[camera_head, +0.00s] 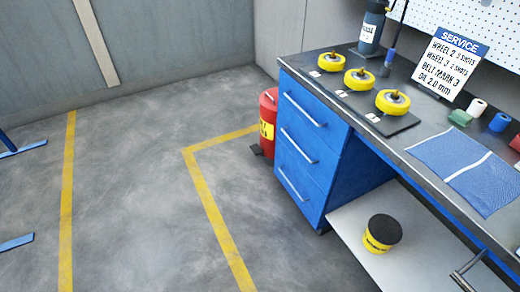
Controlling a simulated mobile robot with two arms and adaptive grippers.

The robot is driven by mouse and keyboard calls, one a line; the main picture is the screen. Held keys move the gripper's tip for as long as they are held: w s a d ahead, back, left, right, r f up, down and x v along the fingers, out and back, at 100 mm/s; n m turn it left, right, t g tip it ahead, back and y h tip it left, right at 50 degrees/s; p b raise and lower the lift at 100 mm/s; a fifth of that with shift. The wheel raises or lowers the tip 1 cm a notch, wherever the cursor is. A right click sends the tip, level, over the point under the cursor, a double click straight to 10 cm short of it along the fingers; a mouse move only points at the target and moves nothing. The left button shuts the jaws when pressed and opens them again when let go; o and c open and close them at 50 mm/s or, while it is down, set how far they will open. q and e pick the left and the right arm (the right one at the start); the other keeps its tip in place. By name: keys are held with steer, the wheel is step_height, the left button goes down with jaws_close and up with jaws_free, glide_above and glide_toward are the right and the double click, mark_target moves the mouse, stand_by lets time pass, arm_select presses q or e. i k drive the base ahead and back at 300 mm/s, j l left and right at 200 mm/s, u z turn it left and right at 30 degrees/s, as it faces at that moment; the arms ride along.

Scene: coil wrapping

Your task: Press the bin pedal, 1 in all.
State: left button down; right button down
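A red bin (268,117) with a yellow label stands on the floor at the left end of the blue workbench, partly hidden behind the drawer cabinet. A small dark part that looks like its pedal (256,150) sticks out low on its left side, close to the floor. I cannot tell whether the pedal is pressed. The top of the bin shows only in part, and its lid looks shut. Neither of my grippers is in view.
The blue drawer cabinet (322,150) stands right of the bin. Several yellow wheels (393,102) sit on the bench top. A black and yellow tub (382,233) stands on the lower shelf (350,220). Open floor with yellow lines (208,205) lies left and in front.

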mark_target(256, 148)
steer(key=z, duration=0.45)
steer(key=i+j+z, duration=0.3)
steer(key=j+z, duration=0.2)
steer(key=z, duration=0.15)
steer(key=i+j+z, duration=0.15)
steer(key=j+z, duration=0.15)
steer(key=i+j+z, duration=0.1)
steer(key=j+z, duration=0.2)
steer(key=i+j+z, duration=0.1)
steer(key=j, duration=0.8)
steer(key=i+j+z, duration=0.1)
steer(key=j, duration=0.85)
steer(key=j+z, duration=0.1)
steer(key=j, duration=0.85)
steer(key=i, duration=0.05)
